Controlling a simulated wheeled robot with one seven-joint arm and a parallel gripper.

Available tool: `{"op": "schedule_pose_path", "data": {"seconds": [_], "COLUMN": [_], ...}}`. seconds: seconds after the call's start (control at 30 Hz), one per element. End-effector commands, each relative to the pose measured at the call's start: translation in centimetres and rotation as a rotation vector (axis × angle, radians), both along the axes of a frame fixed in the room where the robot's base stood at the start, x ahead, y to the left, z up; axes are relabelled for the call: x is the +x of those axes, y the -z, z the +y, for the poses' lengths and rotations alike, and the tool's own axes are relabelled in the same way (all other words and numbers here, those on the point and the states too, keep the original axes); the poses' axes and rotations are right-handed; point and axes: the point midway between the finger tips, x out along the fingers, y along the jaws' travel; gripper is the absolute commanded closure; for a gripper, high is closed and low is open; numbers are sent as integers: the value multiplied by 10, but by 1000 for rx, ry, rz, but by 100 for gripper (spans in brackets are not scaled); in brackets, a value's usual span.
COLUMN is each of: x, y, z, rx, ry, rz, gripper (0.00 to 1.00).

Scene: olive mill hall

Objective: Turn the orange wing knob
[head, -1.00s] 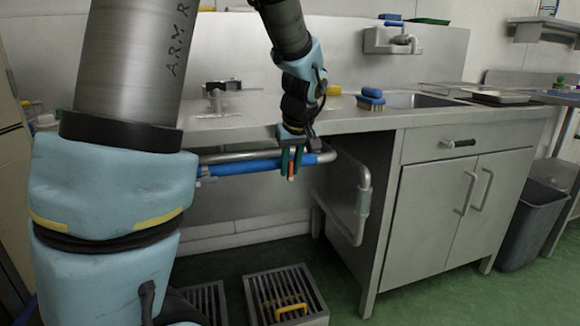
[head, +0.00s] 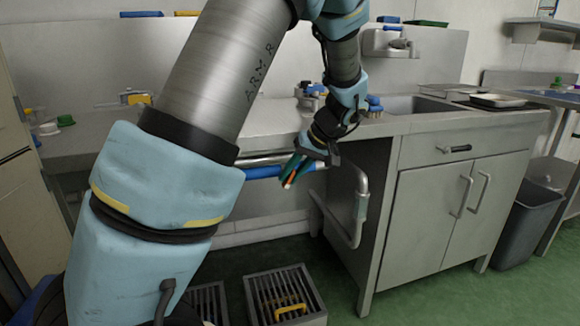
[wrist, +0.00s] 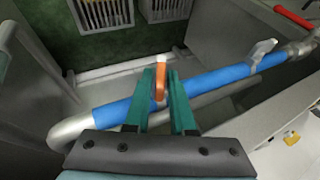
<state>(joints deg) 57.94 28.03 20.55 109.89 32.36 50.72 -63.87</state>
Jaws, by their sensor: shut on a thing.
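The orange wing knob (wrist: 160,88) shows in the wrist view between the green fingers of my gripper (wrist: 161,78), in front of the blue-sleeved pipe (wrist: 225,79). My gripper is shut on it. An orange and whitish piece reaches past the fingertips. In the head view my gripper (head: 295,171) hangs tilted at the counter's front edge, its fingers pointing down and left. Only a small orange bit of the knob (head: 289,181) shows there. The fingers hide much of the knob, and its exact angle is hard to tell.
The blue-sleeved pipe (head: 264,172) runs under the counter front (head: 430,124). Floor grates (head: 263,298) lie below. In the wrist view a pale lever (wrist: 262,52) sits on the pipe, right of my gripper.

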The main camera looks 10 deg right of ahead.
Motion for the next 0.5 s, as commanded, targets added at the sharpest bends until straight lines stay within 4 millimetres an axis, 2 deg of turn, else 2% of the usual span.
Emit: {"op": "schedule_pose_path", "data": {"seconds": [0.5], "x": [1], "y": [2], "z": [-6], "rx": [492], "ry": [2], "rz": [62], "gripper": [100]}}
